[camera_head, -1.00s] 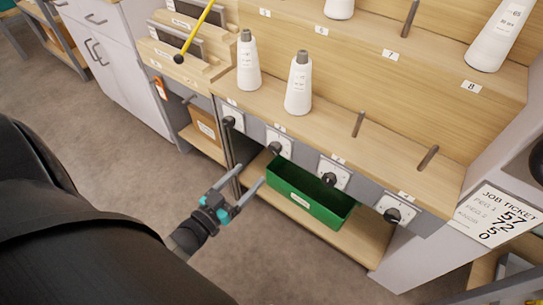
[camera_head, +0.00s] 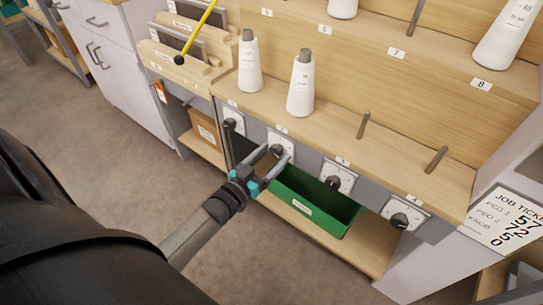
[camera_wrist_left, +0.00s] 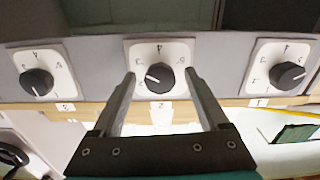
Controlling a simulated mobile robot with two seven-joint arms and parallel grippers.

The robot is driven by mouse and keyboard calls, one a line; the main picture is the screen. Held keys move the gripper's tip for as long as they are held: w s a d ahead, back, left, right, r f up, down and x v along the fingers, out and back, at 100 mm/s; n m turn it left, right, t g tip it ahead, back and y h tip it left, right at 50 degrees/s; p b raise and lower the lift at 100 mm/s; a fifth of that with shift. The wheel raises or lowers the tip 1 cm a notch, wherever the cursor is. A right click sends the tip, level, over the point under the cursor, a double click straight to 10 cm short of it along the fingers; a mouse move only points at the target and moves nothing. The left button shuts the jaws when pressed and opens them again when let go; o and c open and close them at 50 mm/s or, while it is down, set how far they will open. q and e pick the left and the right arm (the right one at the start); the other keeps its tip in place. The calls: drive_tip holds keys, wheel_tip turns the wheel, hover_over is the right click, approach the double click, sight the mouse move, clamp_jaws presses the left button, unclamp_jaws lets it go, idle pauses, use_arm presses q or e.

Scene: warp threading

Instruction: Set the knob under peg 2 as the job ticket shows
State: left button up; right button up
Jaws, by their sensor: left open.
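The black knob under peg 2 (camera_head: 275,149) sits on a white dial plate. In the left wrist view it (camera_wrist_left: 160,76) appears upside down, above the peg 2 label (camera_wrist_left: 161,111), its white mark pointing left; the digit there is unclear. My left gripper (camera_head: 277,156) is open at this dial; in the wrist view its fingers (camera_wrist_left: 158,82) lie either side of the knob, with gaps. Contact is not visible. My right gripper is out of view.
Neighbouring knobs sit under peg 1 (camera_head: 233,125), peg 3 (camera_head: 334,182) and peg 4 (camera_head: 400,220). White cones stand on peg 1 (camera_head: 249,65) and peg 2 (camera_head: 300,88). A green bin (camera_head: 310,205) rests on the lower shelf, below the gripper.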

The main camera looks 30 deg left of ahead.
use_arm(q)
drive_tip(key=shift+c, duration=0.3)
clamp_jaws()
